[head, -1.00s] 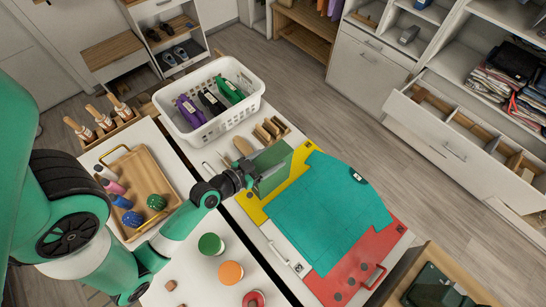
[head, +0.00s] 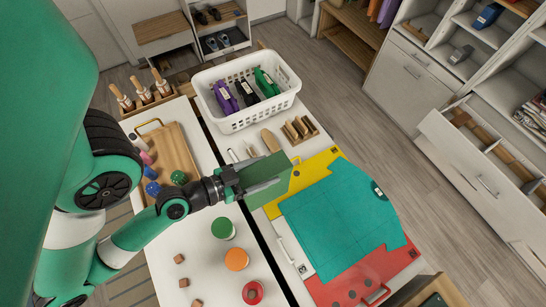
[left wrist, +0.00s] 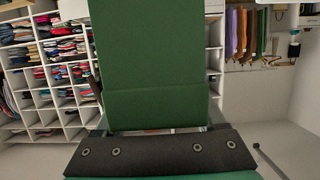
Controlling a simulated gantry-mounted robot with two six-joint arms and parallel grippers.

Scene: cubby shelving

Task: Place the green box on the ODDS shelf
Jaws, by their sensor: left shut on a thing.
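The green box (head: 266,180) is a flat, dark green block. My left gripper (head: 258,187) is shut on it and holds it over the table, near the yellow sheet. In the left wrist view the green box (left wrist: 152,65) stands up large in front of the camera and hides the middle of the scene. White cubby shelves (head: 478,52) stand at the upper right in the head view. I cannot read an ODDS label on any of them. Cubbies with folded clothes (left wrist: 62,75) also show in the left wrist view. My right gripper is not in view.
An open drawer (head: 458,158) juts out at right. Floor between is clear.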

